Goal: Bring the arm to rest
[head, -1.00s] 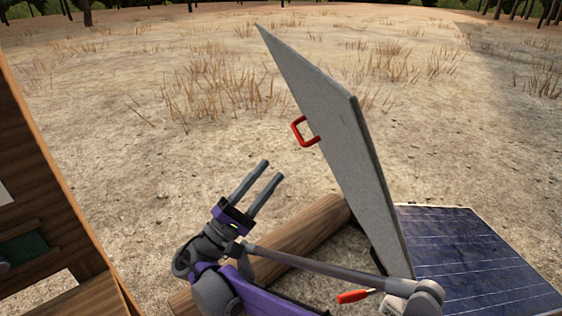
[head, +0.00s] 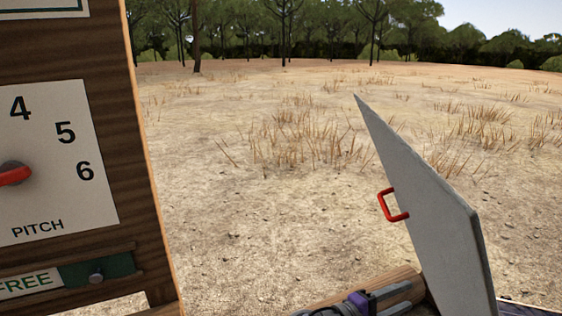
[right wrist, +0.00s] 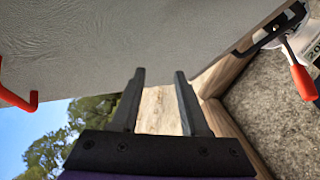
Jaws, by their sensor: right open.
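The panel (right wrist: 150,40) and part of the handle (right wrist: 20,98) also show in the right wrist view. Most of my right arm is out of the head view. My left gripper is not in view.
A wooden board (head: 150,200) with a "PITCH" dial plate (head: 60,190) and a "FREE" slider (head: 60,278) stands at the left. A red-handled lever (right wrist: 303,82) is at right in the wrist view. Open dry ground lies beyond.

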